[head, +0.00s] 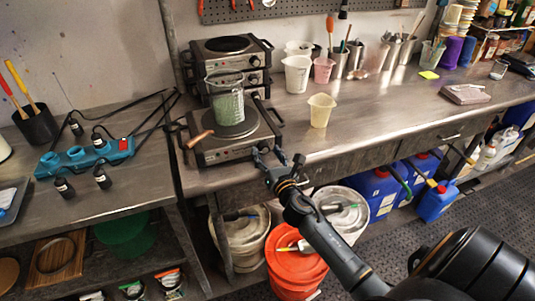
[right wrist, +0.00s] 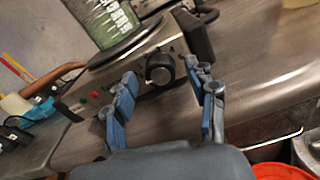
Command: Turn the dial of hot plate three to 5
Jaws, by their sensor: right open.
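The nearest hot plate (head: 240,150) stands at the left front of the steel bench, with a glass beaker of green contents (head: 228,106) on its round plate. I see no number on it. In the right wrist view its black dial (right wrist: 160,69) sits on the front panel, right of a red and a green light; its setting is too small to read. My right gripper (head: 279,157) is open at the panel's right end. In the right wrist view its fingers (right wrist: 167,84) spread to either side of the dial, with gaps visible. My left gripper is not in view.
More hot plates (head: 228,53) are stacked behind. A brown wooden handle (head: 200,139) shows at the front plate's left. A cream beaker (head: 321,110) stands to the right. A blue power strip (head: 85,157) lies on the left table. A red bucket (head: 296,268) is below.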

